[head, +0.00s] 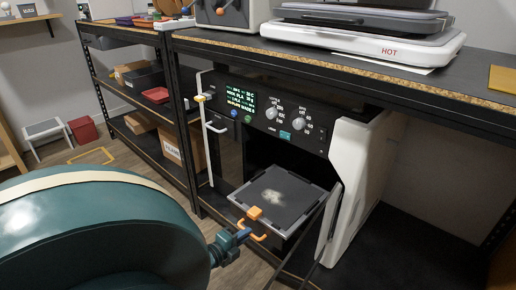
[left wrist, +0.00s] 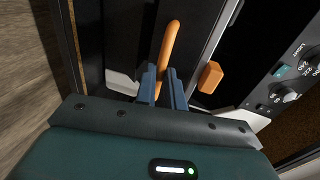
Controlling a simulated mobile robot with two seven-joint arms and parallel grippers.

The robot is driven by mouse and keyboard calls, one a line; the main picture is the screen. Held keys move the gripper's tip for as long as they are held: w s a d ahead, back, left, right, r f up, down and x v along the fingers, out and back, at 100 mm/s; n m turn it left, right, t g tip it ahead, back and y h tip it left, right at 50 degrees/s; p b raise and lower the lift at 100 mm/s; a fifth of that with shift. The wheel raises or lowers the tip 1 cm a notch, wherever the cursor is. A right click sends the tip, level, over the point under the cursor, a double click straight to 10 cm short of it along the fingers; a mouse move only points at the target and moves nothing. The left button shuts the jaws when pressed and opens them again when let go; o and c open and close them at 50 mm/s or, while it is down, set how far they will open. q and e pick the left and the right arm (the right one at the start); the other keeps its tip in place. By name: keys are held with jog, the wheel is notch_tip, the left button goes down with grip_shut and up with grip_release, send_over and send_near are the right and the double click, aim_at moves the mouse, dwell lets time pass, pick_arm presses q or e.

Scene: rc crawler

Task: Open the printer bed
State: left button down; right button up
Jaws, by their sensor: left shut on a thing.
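The printer (head: 262,118) stands under the workbench, its black front panel showing a lit display and knobs. Its dark printer bed (head: 300,190) sticks out of the opening, flat, with a pale smudge on top. An orange block (head: 254,212) sits at the bed's front edge and also shows in the left wrist view (left wrist: 210,77). An orange handle (head: 262,237) is below that edge. My left gripper (head: 243,236) is shut on this handle; in the left wrist view the handle (left wrist: 168,42) rises from between the blue fingers (left wrist: 162,85). My right gripper is out of view.
A white side panel (head: 352,170) stands right of the bed. A thin white frame (head: 207,135) stands at the printer's left. A workbench (head: 370,70) with a machine marked HOT (head: 390,52) is above.

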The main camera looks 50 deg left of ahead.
pick_arm(q)
jog(key=shift+f+p+v, duration=0.25)
jog(key=shift+p+v, duration=0.05)
jog(key=shift+v, duration=0.9)
jog(key=shift+f+p+v, duration=0.25)
jog(key=shift+v, duration=0.9)
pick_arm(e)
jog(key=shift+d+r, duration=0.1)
pick_arm(q)
jog(key=shift+d, duration=0.1)
jog(key=c, duration=1.5)
grip_release()
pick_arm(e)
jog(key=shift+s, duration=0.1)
pick_arm(q)
jog(key=shift+s, duration=0.1)
